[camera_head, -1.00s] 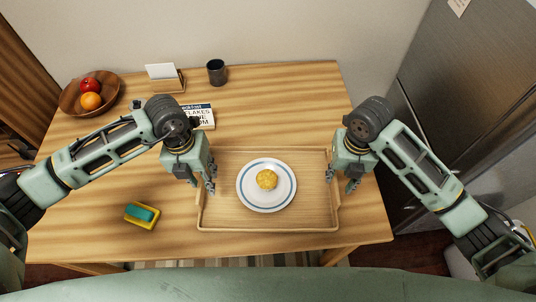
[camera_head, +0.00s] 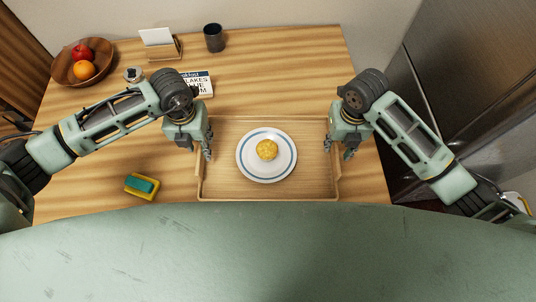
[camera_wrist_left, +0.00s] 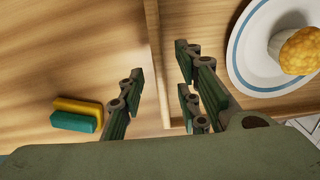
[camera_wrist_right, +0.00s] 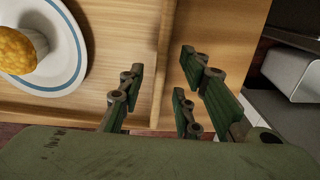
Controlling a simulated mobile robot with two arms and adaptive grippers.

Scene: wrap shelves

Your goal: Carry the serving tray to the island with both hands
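The wooden serving tray (camera_head: 310,187) lies on the wooden table. On it stands a white plate with a blue ring (camera_head: 253,172), and on the plate a yellow-topped muffin (camera_head: 267,150). My left gripper (camera_head: 208,150) is at the tray's left side. In the left wrist view its open fingers (camera_wrist_left: 158,90) sit either side of the tray's side wall (camera_wrist_left: 152,30), with gaps visible. My right gripper (camera_head: 338,148) is at the tray's right side. In the right wrist view its open fingers (camera_wrist_right: 160,85) likewise straddle the wall (camera_wrist_right: 166,45), apart from it.
A yellow and green sponge (camera_head: 142,186) lies left of the tray. Behind are a fruit bowl (camera_head: 62,72), a dark cup (camera_head: 214,38), a card holder (camera_head: 165,52) and a printed box (camera_head: 200,84). A steel fridge (camera_head: 460,80) stands right of the table (camera_head: 290,70).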

